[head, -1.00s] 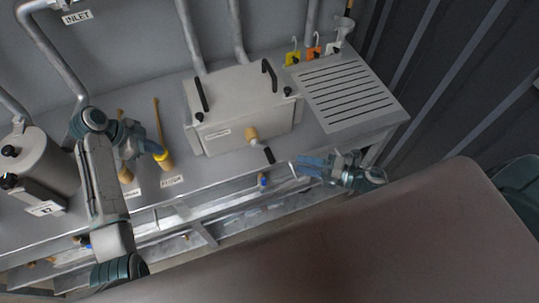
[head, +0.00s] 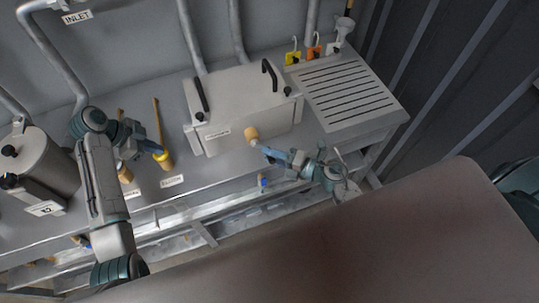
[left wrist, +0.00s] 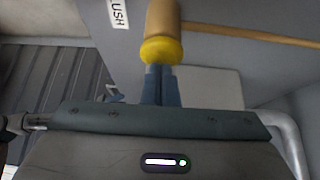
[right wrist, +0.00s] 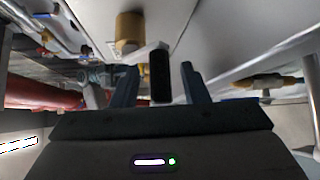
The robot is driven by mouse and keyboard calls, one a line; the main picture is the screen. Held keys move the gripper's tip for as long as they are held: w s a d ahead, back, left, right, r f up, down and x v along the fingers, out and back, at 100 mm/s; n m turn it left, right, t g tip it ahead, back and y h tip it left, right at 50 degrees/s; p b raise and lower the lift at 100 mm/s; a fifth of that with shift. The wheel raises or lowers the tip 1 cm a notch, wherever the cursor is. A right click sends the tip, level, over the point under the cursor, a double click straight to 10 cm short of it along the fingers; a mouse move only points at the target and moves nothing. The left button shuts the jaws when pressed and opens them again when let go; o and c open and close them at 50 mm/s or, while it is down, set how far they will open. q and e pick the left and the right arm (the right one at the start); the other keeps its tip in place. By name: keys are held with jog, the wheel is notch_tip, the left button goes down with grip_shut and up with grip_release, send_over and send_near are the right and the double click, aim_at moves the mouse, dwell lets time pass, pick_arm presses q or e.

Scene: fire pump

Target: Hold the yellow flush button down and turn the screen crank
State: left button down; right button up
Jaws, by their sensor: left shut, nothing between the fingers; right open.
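The yellow flush button (head: 161,157) caps a brass stub on the bench front, beside a FLUSH label; it also shows in the left wrist view (left wrist: 162,50). My left gripper (head: 159,153) is shut and empty, its fingertips against the button's face (left wrist: 162,70). Whether the button is pressed in, I cannot tell. The screen crank has a brass hub (head: 251,134) on the front of the grey box. Its black handle (right wrist: 160,75) stands between the fingers of my open right gripper (right wrist: 159,82), with gaps on both sides. In the head view (head: 268,151) those fingers mostly hide the handle.
The grey box (head: 245,95) has black handles on its lid. A slotted drain board (head: 350,92) is to its right, with yellow (head: 292,58) and orange (head: 314,54) tags behind. A grey cylinder (head: 45,165) stands at far left. A railed trough runs below the bench front.

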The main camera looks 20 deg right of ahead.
aim_at(263, 167)
jog(key=shift+w+a, duration=0.2)
jog(key=shift+a, duration=0.05)
grip_shut()
jog(key=shift+f, duration=0.15)
jog(key=shift+a+f+m+t+y, duration=0.2)
jog(key=shift+a+m+t+y, duration=0.15)
jog(key=shift+m, duration=0.2)
jog(key=shift+a+f+m+t+y, duration=0.15)
jog(key=shift+m+t+y, duration=0.1)
jog(key=shift+m+y, duration=0.25)
jog(key=shift+a+f+m+t+y, duration=0.15)
jog(key=shift+a+m+t+y, duration=0.2)
jog(key=shift+m+t, duration=0.5)
jog(key=shift+a+f+m+t+y, duration=0.15)
jog(key=shift+a+m+t, duration=0.35)
jog(key=shift+m, duration=0.6)
jog(key=shift+t, duration=0.25)
